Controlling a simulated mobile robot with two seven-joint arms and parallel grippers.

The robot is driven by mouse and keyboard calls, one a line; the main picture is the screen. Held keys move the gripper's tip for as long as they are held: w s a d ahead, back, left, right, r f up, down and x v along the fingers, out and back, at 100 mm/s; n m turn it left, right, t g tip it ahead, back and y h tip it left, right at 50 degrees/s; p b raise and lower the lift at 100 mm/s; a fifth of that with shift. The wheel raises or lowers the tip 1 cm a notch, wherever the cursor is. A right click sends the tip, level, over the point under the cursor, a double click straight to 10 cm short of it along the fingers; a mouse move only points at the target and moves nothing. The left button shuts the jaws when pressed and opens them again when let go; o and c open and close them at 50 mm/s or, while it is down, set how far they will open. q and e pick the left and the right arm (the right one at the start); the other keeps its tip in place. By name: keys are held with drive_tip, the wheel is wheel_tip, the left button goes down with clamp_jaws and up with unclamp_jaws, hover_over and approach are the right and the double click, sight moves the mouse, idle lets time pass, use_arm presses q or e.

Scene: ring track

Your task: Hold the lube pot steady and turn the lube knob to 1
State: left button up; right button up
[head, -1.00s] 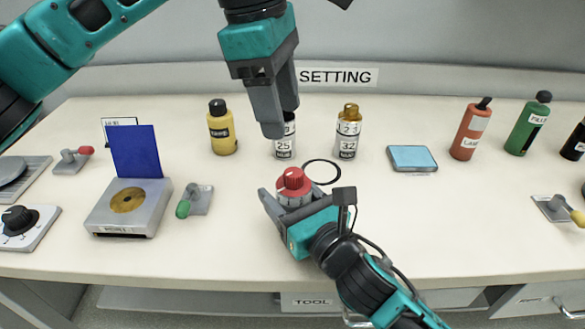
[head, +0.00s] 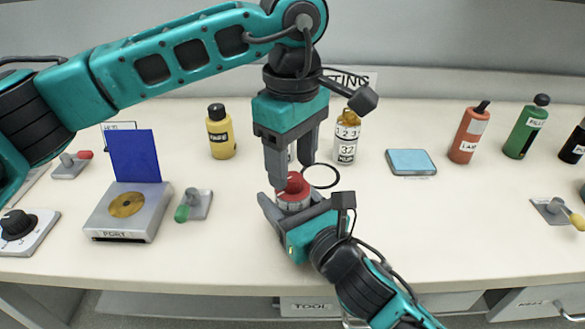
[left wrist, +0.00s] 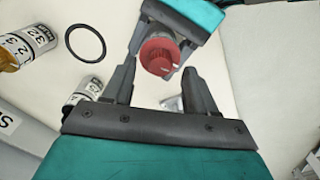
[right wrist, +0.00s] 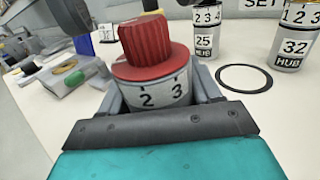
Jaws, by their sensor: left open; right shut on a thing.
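The lube pot (right wrist: 160,98) is a pale cylinder with a red top and a ribbed red lube knob (right wrist: 146,40). In the right wrist view the digits 2 and 3 show on its side; a 1 is not visible there. My right gripper (head: 292,208) is shut around the pot's body on the table. My left gripper (head: 291,165) is open and points down just above the red knob. In the left wrist view the knob (left wrist: 158,55) lies beyond and between the open fingertips (left wrist: 157,78), with a small pale mark on its top.
A black ring (head: 321,176) lies right of the pot. The 32 HUB bottle (head: 346,143) stands behind it, and the 25 HUB bottle (right wrist: 204,42) is mostly hidden by my left gripper in the head view. A grey box with a blue panel (head: 135,157) stands left.

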use_arm(q)
drive_tip(key=shift+f, duration=1.1)
clamp_jaws()
drive_tip(key=n, duration=0.3)
drive_tip(key=shift+n, duration=2.3)
